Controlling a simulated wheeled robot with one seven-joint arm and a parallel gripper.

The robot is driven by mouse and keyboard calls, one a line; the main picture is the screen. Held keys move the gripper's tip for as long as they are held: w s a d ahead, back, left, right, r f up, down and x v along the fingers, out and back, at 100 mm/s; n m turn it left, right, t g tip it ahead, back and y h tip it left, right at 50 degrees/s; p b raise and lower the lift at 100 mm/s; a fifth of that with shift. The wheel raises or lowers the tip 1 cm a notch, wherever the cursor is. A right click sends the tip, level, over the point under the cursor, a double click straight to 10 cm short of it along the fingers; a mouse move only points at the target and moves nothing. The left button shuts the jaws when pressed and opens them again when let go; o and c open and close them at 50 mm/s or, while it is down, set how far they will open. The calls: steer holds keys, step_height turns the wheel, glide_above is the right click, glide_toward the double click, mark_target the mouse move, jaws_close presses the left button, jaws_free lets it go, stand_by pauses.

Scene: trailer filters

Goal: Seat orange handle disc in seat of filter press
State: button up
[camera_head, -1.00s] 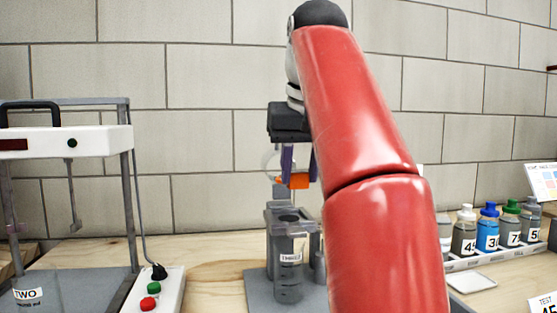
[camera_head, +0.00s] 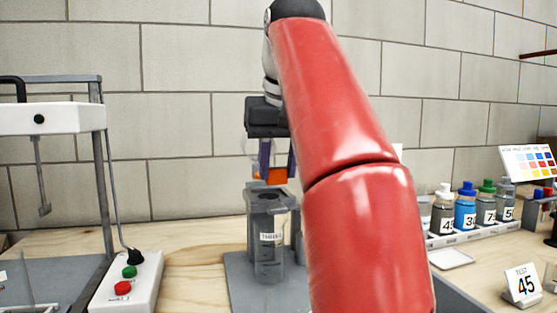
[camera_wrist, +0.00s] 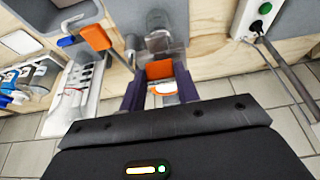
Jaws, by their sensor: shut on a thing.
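The orange handle disc (camera_head: 272,176) is between the purple fingers of my gripper (camera_head: 278,172). In the wrist view its orange handle (camera_wrist: 160,70) sits between the fingertips (camera_wrist: 160,88), with a pale round part just below it. My gripper is shut on it. The press (camera_wrist: 160,42) also shows beyond the handle in the wrist view.
A white-topped stand (camera_head: 45,118) and a control box (camera_head: 128,280) with green and red buttons are at left. Another orange piece (camera_wrist: 96,36) shows in the wrist view.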

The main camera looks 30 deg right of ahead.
steer(key=shift+f+b, duration=0.55)
steer(key=shift+f, duration=0.45)
steer(key=shift+f, duration=0.85)
stand_by(1.7)
steer(key=o, duration=1.1)
steer(key=p+v, duration=0.4)
steer(key=v, duration=0.3)
steer(key=shift+r, duration=0.35)
steer(key=shift+s, duration=0.15)
